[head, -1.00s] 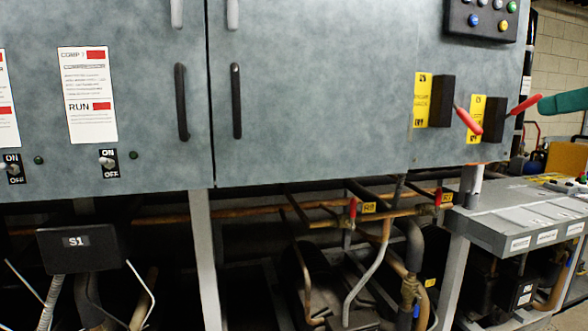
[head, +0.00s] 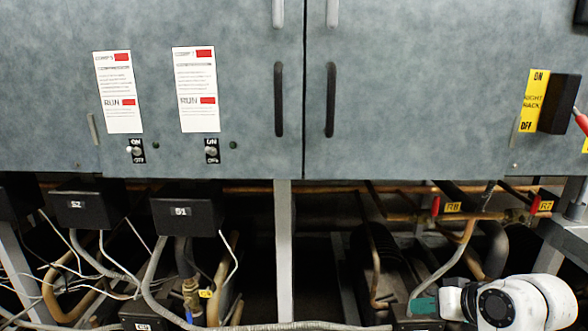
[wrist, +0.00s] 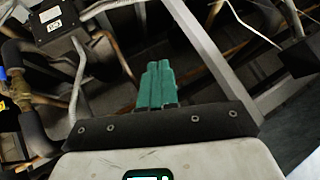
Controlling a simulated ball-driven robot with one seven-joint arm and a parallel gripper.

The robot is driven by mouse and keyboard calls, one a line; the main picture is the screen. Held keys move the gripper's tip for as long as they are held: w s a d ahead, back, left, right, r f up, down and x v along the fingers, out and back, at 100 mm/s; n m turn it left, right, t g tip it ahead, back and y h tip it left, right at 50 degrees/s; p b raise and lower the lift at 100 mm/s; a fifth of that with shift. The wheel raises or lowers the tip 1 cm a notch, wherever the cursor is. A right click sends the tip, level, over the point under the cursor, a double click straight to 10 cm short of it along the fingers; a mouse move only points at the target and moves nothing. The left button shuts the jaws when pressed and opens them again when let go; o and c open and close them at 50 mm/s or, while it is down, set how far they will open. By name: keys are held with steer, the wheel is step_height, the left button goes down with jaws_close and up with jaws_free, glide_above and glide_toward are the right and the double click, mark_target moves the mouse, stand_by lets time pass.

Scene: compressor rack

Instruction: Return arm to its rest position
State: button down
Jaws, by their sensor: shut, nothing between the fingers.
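My gripper shows at the lower right of the head view, where its green fingers (head: 424,307) point left beside my white arm. In the wrist view the green fingers (wrist: 157,85) are together, with nothing between them. The gripper is in front of the lower pipework and appears clear of it, though the exact gap is hard to tell.
The grey cabinet (head: 400,110) with handles and switches fills the upper head view. Below are copper pipes, hoses, black boxes such as S1 (head: 187,222), and a grey upright post (head: 284,250). Red-handled valves near the R8 tag (head: 453,207) sit above my arm.

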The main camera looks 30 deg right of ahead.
steer(key=s+a+f+n+g+y+p, duration=0.1)
steer(key=s+a+f+g, duration=0.2)
steer(key=a+f, duration=0.55)
steer(key=s+a+f+n+g+p, duration=0.1)
steer(key=s+a+f, duration=0.3)
steer(key=s, duration=0.4)
steer(key=s+a+f+n+g+h+p, duration=0.1)
steer(key=s+a+f+n+g, duration=0.2)
steer(key=s, duration=0.4)
step_height(320, 180, down, 2)
steer(key=a+g, duration=0.1)
steer(key=a, duration=0.1)
steer(key=shift+s+a+f+n, duration=0.25)
steer(key=shift+s+a+n, duration=0.05)
steer(key=shift+s+a, duration=0.1)
steer(key=shift+w, duration=0.1)
